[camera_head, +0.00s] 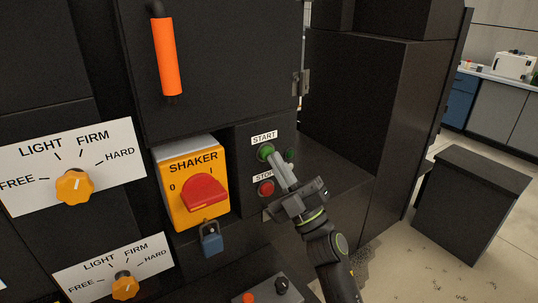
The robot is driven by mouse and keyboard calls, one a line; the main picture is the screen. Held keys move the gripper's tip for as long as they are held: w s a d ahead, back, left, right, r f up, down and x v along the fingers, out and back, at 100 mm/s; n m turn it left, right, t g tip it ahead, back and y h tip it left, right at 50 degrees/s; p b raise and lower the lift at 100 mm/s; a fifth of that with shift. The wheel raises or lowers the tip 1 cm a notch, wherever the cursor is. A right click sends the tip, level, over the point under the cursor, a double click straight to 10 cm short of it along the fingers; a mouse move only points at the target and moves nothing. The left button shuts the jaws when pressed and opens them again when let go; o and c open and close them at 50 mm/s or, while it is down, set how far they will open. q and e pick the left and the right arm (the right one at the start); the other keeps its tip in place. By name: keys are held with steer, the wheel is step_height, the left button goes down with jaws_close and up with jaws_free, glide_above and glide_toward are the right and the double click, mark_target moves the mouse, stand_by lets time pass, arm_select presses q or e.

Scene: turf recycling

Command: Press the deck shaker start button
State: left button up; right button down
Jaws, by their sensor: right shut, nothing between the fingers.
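The green start button (265,152) sits below a white START label (264,138) on a dark panel at the middle of the head view. A red stop button (265,188) is below it, under a partly covered STOP label (263,178). My right gripper (275,158) is shut and empty, its fingertips at the lower right edge of the green button. I cannot tell whether they touch it. A small green spot (290,155) shows just right of the fingers. My left gripper is not in view.
Left of the buttons is a yellow SHAKER switch (169,186) with a red knob and a blue padlock (211,238). Two dial plates with orange knobs are at the left. An orange handle (168,56) is above. A black box (470,204) stands on the floor at right.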

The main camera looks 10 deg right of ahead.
steer(key=shift+w+a, duration=0.15)
steer(key=shift+w, duration=0.25)
steer(key=shift+s, duration=0.15)
stand_by(0.5)
steer(key=shift+s+d+p, duration=0.3)
steer(key=shift+s+p, duration=0.1)
steer(key=shift+s, duration=0.3)
steer(key=s, duration=0.1)
steer(key=s+d+p, duration=0.1)
steer(key=s, duration=0.1)
steer(key=s+p, duration=0.1)
steer(key=shift+s+d, duration=0.35)
stand_by(0.4)
